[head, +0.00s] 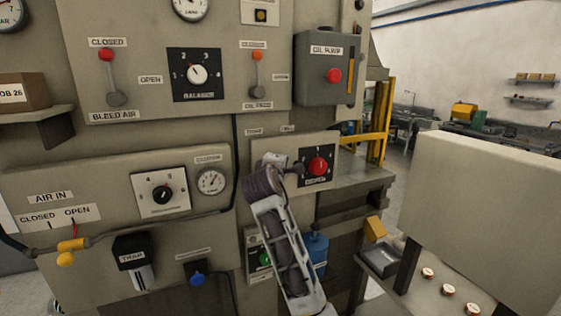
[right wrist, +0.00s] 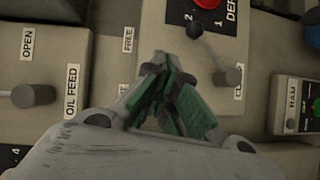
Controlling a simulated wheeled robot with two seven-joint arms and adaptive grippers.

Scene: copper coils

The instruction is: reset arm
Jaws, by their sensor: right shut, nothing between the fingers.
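My right arm rises from the bottom middle of the head view. Its gripper (head: 275,163) is in front of the small panel with the red dial (head: 318,166). In the right wrist view the green-padded fingers of my right gripper (right wrist: 162,70) are together with nothing held. A lever with a black ball end (right wrist: 195,30) and a grey pivot (right wrist: 228,77) is just beyond and right of the fingertips; they look apart from it, though depth is hard to judge. Part of the red dial (right wrist: 207,3) shows at the top edge. My left gripper is not in view.
The machine front carries a red-balled lever (head: 106,56), an orange-tipped lever (head: 257,56), a yellow valve (head: 72,245) and a grey box with a red button (head: 334,75). A blue container (head: 315,247) is low behind my arm. A large beige panel (head: 490,190) stands at right.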

